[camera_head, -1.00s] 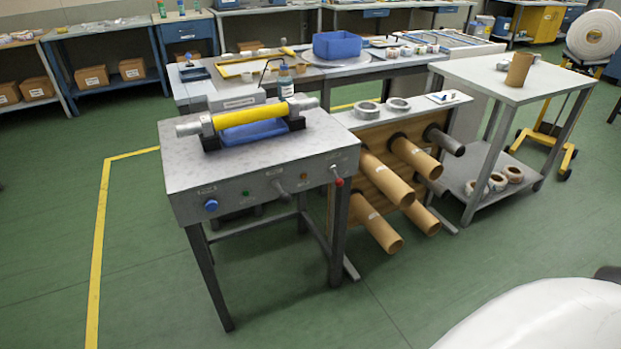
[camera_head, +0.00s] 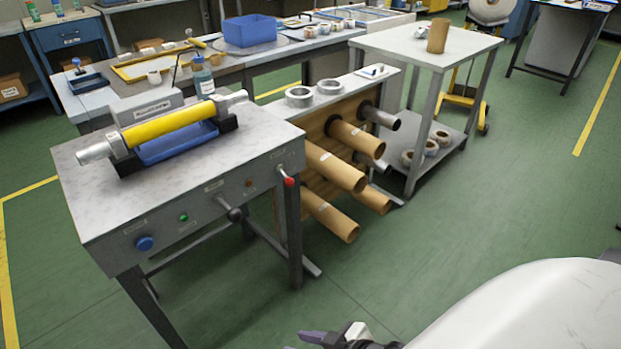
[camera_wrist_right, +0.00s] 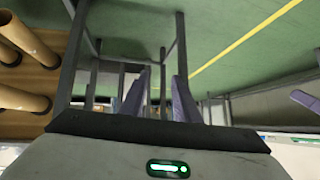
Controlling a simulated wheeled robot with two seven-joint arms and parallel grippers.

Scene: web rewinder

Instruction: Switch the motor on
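The rewinder table (camera_head: 203,199) stands at the left of the head view. Its front panel has a blue knob (camera_head: 145,243), a green button (camera_head: 183,217), a black-knobbed lever (camera_head: 235,214), a small orange-brown button (camera_head: 249,184) and a red-tipped lever (camera_head: 288,181). The panel labels are too small to read. A yellow roller (camera_head: 163,127) lies on top. My right gripper (camera_head: 318,337) is partly visible at the bottom edge, apart from the panel. In the wrist view my right gripper (camera_wrist_right: 158,100) has two separated purple fingers with nothing between. A purple tip (camera_wrist_right: 304,98) at the right edge may be my left gripper.
Several cardboard cores (camera_head: 336,165) stick out of a rack right of the rewinder table. A white-topped side table (camera_head: 400,42) stands behind. A blue bin (camera_head: 250,31) is on the back bench. Green floor is clear in front of the rack and to the right.

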